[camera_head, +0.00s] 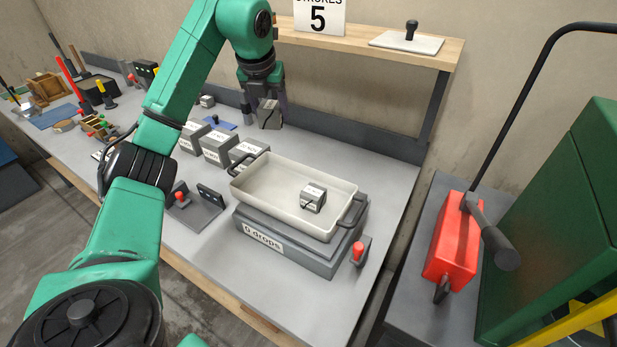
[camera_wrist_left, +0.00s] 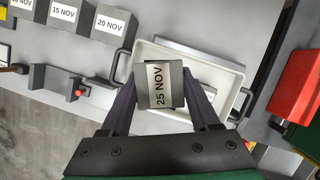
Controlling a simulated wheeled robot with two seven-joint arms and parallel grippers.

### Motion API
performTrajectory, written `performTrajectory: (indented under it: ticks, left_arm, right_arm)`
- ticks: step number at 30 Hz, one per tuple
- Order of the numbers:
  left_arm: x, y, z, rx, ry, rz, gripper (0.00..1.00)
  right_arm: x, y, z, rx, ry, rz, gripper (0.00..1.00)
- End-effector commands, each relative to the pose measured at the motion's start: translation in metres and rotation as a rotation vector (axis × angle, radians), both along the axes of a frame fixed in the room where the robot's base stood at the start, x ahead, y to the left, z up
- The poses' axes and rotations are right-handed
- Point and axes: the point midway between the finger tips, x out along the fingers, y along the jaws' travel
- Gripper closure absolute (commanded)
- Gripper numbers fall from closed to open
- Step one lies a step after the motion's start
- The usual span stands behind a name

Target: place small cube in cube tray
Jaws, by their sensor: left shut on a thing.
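My left gripper (camera_head: 268,108) is shut on a small grey cube (camera_head: 269,115) and holds it in the air behind the cube tray. In the left wrist view this cube (camera_wrist_left: 159,85) sits between the two dark fingers and its label reads 25 NOV. The cube tray (camera_head: 262,186) is a shallow off-white tray with dark handles, on a grey box (camera_head: 290,250) labelled 0 drops. Another small labelled cube (camera_head: 313,197) rests inside the tray, toward its right side. In the left wrist view the tray (camera_wrist_left: 146,50) lies beyond the held cube, which hides part of it. My right gripper is out of view.
Several larger labelled cubes, one of them (camera_head: 217,147), stand in a row left of the tray. A red knob (camera_head: 358,250) is at the box's right. A wooden shelf (camera_head: 370,45) runs behind. A red tool body (camera_head: 452,240) stands to the right.

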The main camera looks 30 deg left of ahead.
Motion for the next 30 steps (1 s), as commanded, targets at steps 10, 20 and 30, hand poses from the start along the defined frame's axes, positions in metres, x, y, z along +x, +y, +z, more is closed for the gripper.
performTrajectory:
  ticks: [10, 20, 30]
  left_arm:
    - [-0.004, 0.001, -0.099, 0.001, 0.009, 0.001, 1.0]
    - [-0.004, 0.0, -0.172, -0.002, 0.004, 0.0, 1.0]
    - [-0.003, 0.001, -0.197, 0.0, -0.002, 0.001, 1.0]
  right_arm:
    - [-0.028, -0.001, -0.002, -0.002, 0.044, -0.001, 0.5]
    - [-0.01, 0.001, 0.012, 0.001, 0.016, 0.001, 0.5]
    - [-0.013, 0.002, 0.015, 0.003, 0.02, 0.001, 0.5]
